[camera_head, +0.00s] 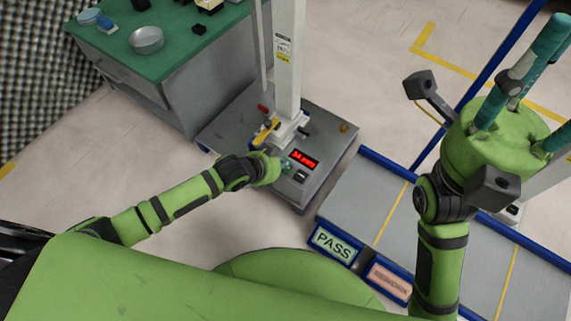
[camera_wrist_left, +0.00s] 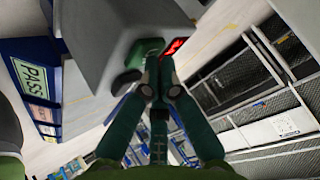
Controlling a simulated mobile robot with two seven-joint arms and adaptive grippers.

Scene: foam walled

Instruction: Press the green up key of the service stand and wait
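The service stand (camera_head: 330,172) is a grey box with a white column, a red lit display (camera_head: 303,159) and a dark key (camera_head: 300,176) on its top. The green key (camera_wrist_left: 147,50) shows in the left wrist view beside the display; in the head view my gripper largely covers it. My left gripper (camera_wrist_left: 159,75) has its teal fingertips together, empty, right at the green key's edge. Whether they touch or press it I cannot tell. In the head view my left gripper (camera_head: 283,168) reaches the stand's front. My right gripper (camera_head: 540,85) is raised at the right, fingers apart, partly cut off.
A green-topped cabinet (camera_head: 170,45) with a round metal dish (camera_head: 146,40) stands behind left. A yellow clamp-like part (camera_head: 265,132) sits by the column foot. A blue-edged grey platform with a PASS sign (camera_head: 334,246) lies right of the stand. Floor is free at left.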

